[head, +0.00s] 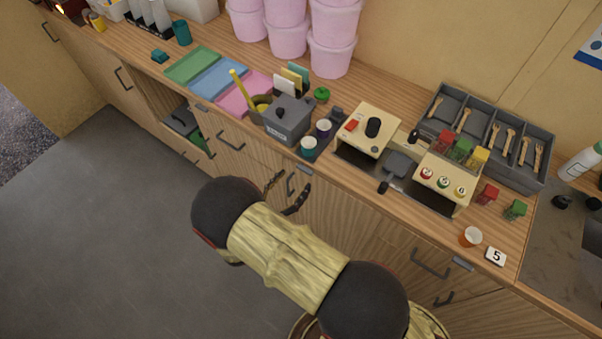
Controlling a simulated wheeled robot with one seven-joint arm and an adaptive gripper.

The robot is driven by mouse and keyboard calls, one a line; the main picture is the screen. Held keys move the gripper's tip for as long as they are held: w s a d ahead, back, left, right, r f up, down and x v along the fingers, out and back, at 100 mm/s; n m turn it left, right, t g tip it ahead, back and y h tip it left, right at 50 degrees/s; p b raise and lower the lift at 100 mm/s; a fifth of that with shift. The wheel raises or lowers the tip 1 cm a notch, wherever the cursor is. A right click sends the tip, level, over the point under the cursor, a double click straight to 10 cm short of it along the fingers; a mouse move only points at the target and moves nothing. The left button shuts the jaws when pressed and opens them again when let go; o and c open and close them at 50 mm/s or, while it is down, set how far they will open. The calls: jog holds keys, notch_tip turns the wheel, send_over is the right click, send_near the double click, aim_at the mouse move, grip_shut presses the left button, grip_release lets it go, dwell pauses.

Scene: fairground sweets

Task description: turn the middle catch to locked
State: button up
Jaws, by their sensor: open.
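Small grey catches sit on the counter's front, just under the worktop edge. The left catch (202,108) and the right catch (462,263) are in plain view. The middle catch (291,186) shows as a narrow grey plate partly hidden by my gripper. My gripper (295,180) has its two dark fingers apart, in front of the middle catch. I cannot tell whether a finger touches it, nor which way the catch is turned. My arm crosses the lower middle of the view.
Drawer handles (231,141) (430,264) stick out from the wooden front. An open compartment (168,100) is at left. The grey floor (90,230) is clear.

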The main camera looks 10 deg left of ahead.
aim_at(303, 170)
jog(key=shift+x, duration=2.4)
jog(key=c, duration=0.4)
jog(key=c, duration=0.7)
jog(key=shift+c, duration=0.3)
